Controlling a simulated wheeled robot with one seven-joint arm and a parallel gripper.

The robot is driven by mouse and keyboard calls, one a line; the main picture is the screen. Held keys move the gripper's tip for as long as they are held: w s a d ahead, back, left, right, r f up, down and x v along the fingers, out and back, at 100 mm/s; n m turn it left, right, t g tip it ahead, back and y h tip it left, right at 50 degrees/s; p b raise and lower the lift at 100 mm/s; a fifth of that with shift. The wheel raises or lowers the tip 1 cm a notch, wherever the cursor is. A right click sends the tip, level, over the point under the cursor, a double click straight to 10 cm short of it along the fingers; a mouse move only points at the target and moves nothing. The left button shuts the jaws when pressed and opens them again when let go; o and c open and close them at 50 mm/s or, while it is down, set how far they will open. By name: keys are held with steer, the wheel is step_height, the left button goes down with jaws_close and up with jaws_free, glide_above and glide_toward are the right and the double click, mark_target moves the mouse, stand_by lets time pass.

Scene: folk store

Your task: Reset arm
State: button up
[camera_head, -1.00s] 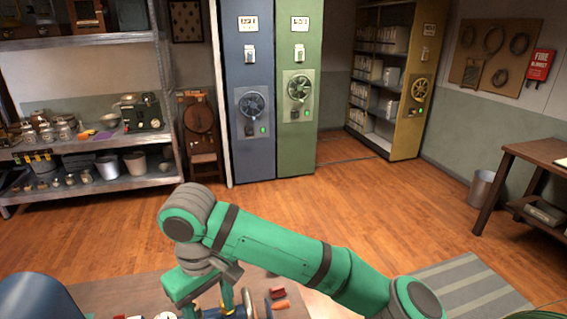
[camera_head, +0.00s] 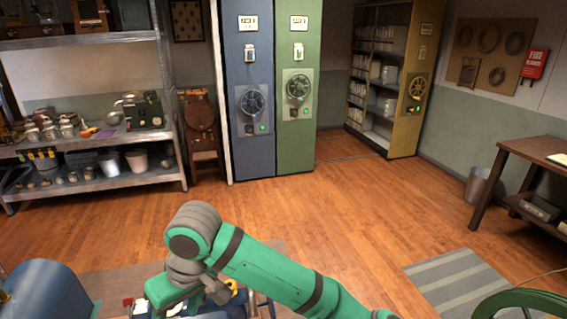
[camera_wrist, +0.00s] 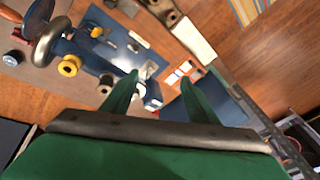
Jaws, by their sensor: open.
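My green arm reaches across the lower middle of the head view, bent at a grey joint. My gripper shows in the wrist view (camera_wrist: 160,80), with its two green fingers apart and nothing between them. The fingers point toward a blue surface (camera_wrist: 125,52) with several small items, and they appear to be above it. In the head view my fingertips are hidden behind the arm and the bottom edge.
A yellow spool (camera_wrist: 69,65) and a round metal wheel (camera_wrist: 40,32) stand at the left in the wrist view. Metal shelving (camera_head: 95,38), a blue cabinet (camera_head: 250,150) and a green cabinet (camera_head: 297,150) stand at the back. The wooden floor (camera_head: 350,205) between is clear.

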steer(key=w+a+r+m+t+y, duration=0.1)
steer(key=a+m+t+y, duration=0.1)
steer(key=a+y, duration=0.4)
steer(key=w+a+m+t+y, duration=0.2)
steer(key=a+t+y, duration=0.1)
steer(key=a+y, duration=0.3)
steer(key=s+d+f+m+t+h, duration=0.4)
steer(key=d+f+m+t+h, duration=0.15)
steer(key=d+f, duration=0.35)
steer(key=s+d+f+m+t+h, duration=0.3)
steer(key=d+f+m+t+h, duration=0.25)
steer(key=d+f, duration=0.45)
steer(key=s+d+f+n+h, duration=0.1)
steer(key=s+d+n+h, duration=0.1)
steer(key=s+d, duration=0.5)
steer(key=s+d+f+n+h, duration=0.1)
steer(key=s+d, duration=0.7)
steer(key=s, duration=0.8)
steer(key=shift+s+n+g+h, duration=0.2)
steer(key=shift+n+g+h, duration=0.1)
steer(key=shift+n+h, duration=0.65)
